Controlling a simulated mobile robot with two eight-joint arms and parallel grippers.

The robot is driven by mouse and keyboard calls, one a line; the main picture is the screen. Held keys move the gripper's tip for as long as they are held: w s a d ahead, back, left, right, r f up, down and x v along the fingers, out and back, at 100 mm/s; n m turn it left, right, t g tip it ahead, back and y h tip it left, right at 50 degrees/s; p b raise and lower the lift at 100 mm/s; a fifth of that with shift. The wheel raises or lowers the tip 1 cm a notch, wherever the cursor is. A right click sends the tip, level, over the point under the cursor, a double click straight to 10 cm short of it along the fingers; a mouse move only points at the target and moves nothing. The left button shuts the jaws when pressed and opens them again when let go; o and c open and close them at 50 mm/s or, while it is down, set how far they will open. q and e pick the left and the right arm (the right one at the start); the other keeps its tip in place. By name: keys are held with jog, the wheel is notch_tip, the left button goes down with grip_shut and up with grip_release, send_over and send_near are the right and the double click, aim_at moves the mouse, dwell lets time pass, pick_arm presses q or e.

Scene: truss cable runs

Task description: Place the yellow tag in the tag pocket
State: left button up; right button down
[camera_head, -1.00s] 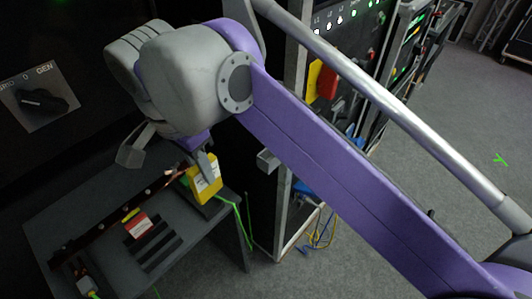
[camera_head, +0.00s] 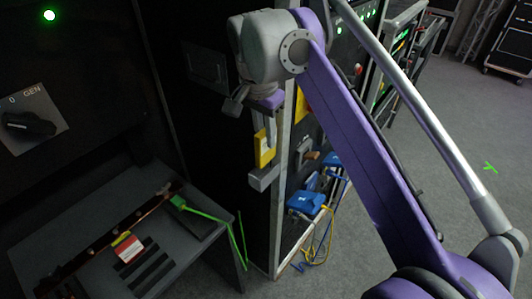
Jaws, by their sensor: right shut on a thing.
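The yellow tag (camera_head: 263,153) is held upright by my right gripper (camera_head: 268,130), which is shut on its upper part. The tag is at the corner of the black cabinet, directly above a small grey tag pocket (camera_head: 262,181). The tag's lower end appears at the pocket's top edge; I cannot tell whether it is inside or in front of it. The fingertips are partly hidden by the purple wrist and the tag. My left gripper is not in view.
A dark table (camera_head: 205,264) at lower left bears a red and white block (camera_head: 129,248) and a green tag (camera_head: 178,202) with a green strap. A grey rack post stands right of the pocket. Blue connectors (camera_head: 306,203) and a yellow cable (camera_head: 326,240) are beyond it.

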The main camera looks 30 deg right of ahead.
aim_at(266, 155)
notch_tip(266, 155, down, 3)
jog(key=shift+s+a+r, duration=0.1)
jog(key=shift+s+r, duration=0.05)
jog(key=shift+r, duration=0.05)
notch_tip(266, 155, down, 2)
jog(key=shift+f+b, duration=0.25)
jog(key=shift+b, duration=0.2)
jog(key=shift+f, duration=0.4)
jog(key=c, duration=0.8)
grip_release()
jog(key=shift+f, duration=0.1)
jog(key=shift+o, duration=0.2)
